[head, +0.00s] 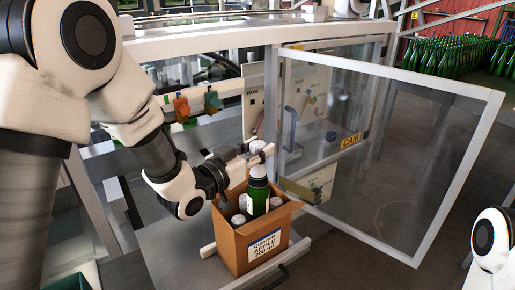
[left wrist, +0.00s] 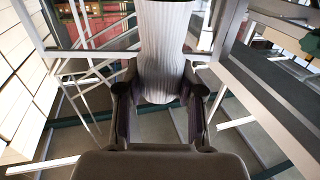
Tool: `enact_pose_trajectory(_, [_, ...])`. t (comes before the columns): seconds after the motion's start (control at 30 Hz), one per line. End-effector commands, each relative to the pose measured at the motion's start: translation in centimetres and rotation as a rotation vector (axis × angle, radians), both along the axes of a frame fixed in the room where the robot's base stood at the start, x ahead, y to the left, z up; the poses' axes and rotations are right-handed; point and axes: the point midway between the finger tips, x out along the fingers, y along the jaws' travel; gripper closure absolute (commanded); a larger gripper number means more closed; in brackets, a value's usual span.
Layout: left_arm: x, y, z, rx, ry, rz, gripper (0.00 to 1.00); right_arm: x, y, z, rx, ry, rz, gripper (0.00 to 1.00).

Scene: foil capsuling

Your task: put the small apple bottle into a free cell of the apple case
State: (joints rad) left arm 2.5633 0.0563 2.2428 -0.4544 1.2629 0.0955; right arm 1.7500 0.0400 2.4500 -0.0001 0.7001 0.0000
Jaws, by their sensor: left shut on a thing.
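The small apple bottle (head: 259,190) is green with a white label and a pale top. It is upright over the open apple case (head: 243,250), its lower part hidden inside the case's walls. My left gripper (head: 262,153) is at its top, above the case. In the left wrist view my gripper (left wrist: 160,100) is shut on a white, ribbed piece (left wrist: 163,45), which looks like the bottle's foil-covered top. Pale tops of other bottles show in the case, one at the front left (head: 239,219) and one at the right (head: 276,203). My right gripper is not in view.
A clear framed door (head: 390,140) stands open just right of the case. Many green bottles (head: 455,50) stand far back at the right.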

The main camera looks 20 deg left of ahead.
Motion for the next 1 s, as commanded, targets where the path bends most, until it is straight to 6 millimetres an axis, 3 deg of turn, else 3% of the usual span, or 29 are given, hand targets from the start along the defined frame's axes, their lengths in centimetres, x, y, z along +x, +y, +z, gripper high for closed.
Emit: enact_pose_trajectory(1.0, [0.0,0.0,-2.5,0.0,-0.002,0.0,1.0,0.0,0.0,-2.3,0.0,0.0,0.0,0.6])
